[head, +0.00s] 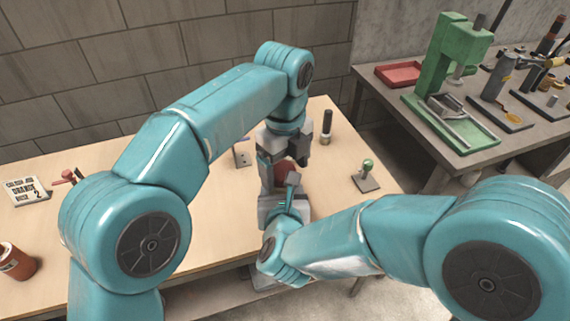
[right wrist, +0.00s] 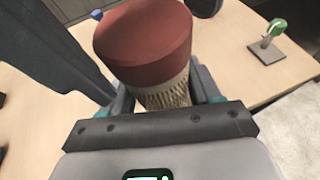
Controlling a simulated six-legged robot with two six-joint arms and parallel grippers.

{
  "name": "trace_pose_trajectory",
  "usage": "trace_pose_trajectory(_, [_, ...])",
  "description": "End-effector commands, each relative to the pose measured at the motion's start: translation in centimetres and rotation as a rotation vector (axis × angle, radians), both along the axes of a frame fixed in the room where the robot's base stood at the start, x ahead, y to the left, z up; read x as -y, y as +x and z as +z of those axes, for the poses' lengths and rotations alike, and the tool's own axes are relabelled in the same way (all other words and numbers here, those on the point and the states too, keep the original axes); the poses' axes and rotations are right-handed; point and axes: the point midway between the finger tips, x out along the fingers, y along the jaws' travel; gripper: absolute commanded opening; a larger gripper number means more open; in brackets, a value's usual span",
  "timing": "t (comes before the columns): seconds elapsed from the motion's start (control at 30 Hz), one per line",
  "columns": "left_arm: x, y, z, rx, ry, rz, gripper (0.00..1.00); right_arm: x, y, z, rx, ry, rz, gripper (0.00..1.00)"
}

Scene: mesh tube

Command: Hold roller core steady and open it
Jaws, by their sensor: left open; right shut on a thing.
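The roller core has a dark red cap (right wrist: 145,40) over a pale mesh tube (right wrist: 165,95) in the right wrist view. In the head view only a bit of the red cap (head: 284,169) shows between my grippers. My right gripper (right wrist: 167,97) is shut on the mesh tube, a teal-padded finger on each side, below the cap. In the head view my right gripper (head: 284,192) is partly hidden by its own wrist. My left gripper (head: 284,156) is open above and around the cap area, pointing down. Whether it touches the cap cannot be told.
A green-knobbed stand (head: 367,172) is on the wooden table at right. A black-handled tool (head: 326,126) and a small grey block (head: 243,155) stand behind. A lettered sign (head: 27,204) and red-brown can (head: 14,262) are at left. A green press (head: 448,55) stands on another bench.

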Motion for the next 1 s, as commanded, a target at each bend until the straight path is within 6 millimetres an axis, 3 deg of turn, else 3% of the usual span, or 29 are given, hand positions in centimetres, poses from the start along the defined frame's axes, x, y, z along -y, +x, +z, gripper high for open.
trace_pose_trajectory(0.2, [-0.02,0.01,-0.02,0.000,0.000,0.000,0.83,-0.01,0.02,0.05,0.001,0.000,0.000,0.00])
trace_pose_trajectory(0.37, [0.02,0.04,-0.01,0.001,-0.002,0.000,0.31,-0.06,-0.01,0.05,0.001,-0.001,0.001,0.00])
trace_pose_trajectory(0.4, [0.04,0.06,0.00,0.003,-0.002,0.000,0.25,-0.09,-0.03,0.04,0.001,-0.001,0.003,0.00])
trace_pose_trajectory(0.57, [0.11,0.13,0.02,0.006,-0.004,0.021,0.25,-0.22,-0.10,0.04,0.001,-0.002,0.008,0.00])
trace_pose_trajectory(0.67, [0.14,0.19,0.05,0.006,-0.005,0.143,0.25,-0.29,-0.14,0.03,0.000,-0.003,0.011,0.00])
trace_pose_trajectory(1.0, [-0.01,0.52,0.12,0.007,-0.009,1.025,0.25,-0.37,-0.21,-0.05,-0.002,-0.006,0.015,0.00])
